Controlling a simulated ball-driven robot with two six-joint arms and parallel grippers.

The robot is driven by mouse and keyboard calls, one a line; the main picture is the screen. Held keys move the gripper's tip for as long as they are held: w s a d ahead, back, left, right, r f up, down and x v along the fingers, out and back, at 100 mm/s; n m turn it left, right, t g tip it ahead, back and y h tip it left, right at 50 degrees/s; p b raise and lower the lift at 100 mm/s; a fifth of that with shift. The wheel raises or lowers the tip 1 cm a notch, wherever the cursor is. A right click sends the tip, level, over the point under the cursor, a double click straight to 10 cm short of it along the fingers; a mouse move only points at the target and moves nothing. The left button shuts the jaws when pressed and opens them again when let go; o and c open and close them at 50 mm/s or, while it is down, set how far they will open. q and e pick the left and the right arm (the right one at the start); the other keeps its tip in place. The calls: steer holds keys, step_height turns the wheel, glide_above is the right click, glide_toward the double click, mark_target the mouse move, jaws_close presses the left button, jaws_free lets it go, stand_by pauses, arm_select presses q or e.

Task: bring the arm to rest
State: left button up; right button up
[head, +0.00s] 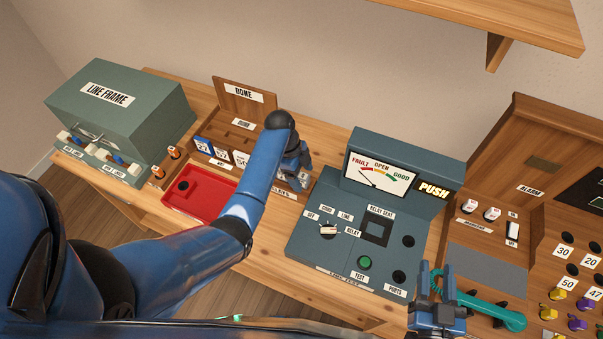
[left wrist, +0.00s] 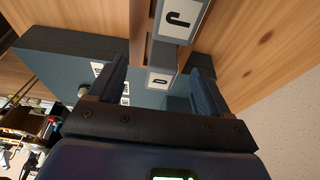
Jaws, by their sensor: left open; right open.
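My left arm reaches in from the left. Its gripper (head: 298,165) hangs over the small rack marked as relays, between the wooden box marked DONE (head: 240,101) and the grey-blue tester (head: 330,255). In the left wrist view the left gripper (left wrist: 160,88) has its fingers wide apart. A labelled relay block (left wrist: 176,52) shows beyond and between them; I cannot tell whether it touches them. My right gripper (head: 437,308) is at the lower right, open, beside the left end of a teal handset (head: 490,312).
A green LINE FRAME cabinet (head: 125,110) stands at the far left. A red tray (head: 200,190) lies on the wooden bench, partly behind my left arm. A wooden switchboard (head: 560,215) stands at the right. A shelf (head: 480,20) juts out above the tester's right side.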

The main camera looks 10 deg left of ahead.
arm_select(q)
steer(key=shift+r+p, duration=3.1)
steer(key=shift+r, duration=0.55)
steer(key=shift+r+p, duration=0.8)
steer(key=shift+r, duration=1.2)
